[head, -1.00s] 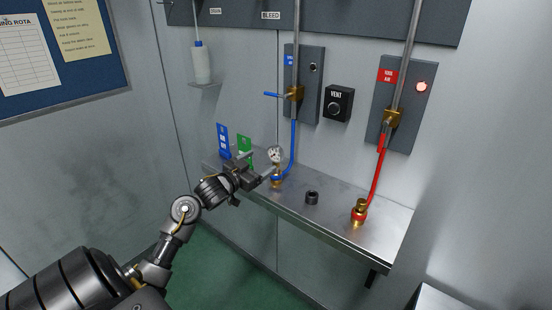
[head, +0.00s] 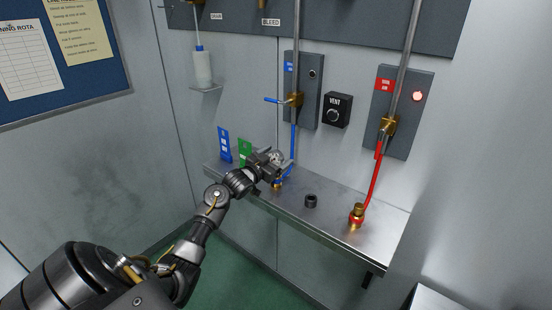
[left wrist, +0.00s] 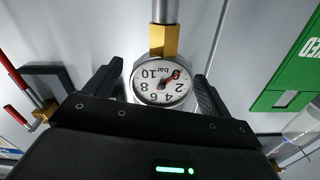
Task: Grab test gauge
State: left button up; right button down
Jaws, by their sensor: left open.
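The test gauge (left wrist: 162,80) is a round white dial with a red needle and "bar" markings, on a brass fitting. In the left wrist view it sits between the two fingers of my left gripper (left wrist: 158,82), which is open around it. Gaps show on both sides of the dial. In the head view my left gripper (head: 279,159) is at the gauge above the steel shelf and hides most of it. My right gripper is not in view.
A steel shelf (head: 330,222) holds a black ring (head: 311,201) and a brass fitting with a red band (head: 357,215). Blue and red hoses come down from wall panels. A green card (head: 245,153) and a blue card (head: 224,145) stand at the left.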

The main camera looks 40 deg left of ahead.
pick_arm(q)
jog(key=shift+w, duration=1)
jog(key=shift+s, duration=0.1)
jog(key=c, duration=1.2)
jog(key=shift+o, duration=0.2)
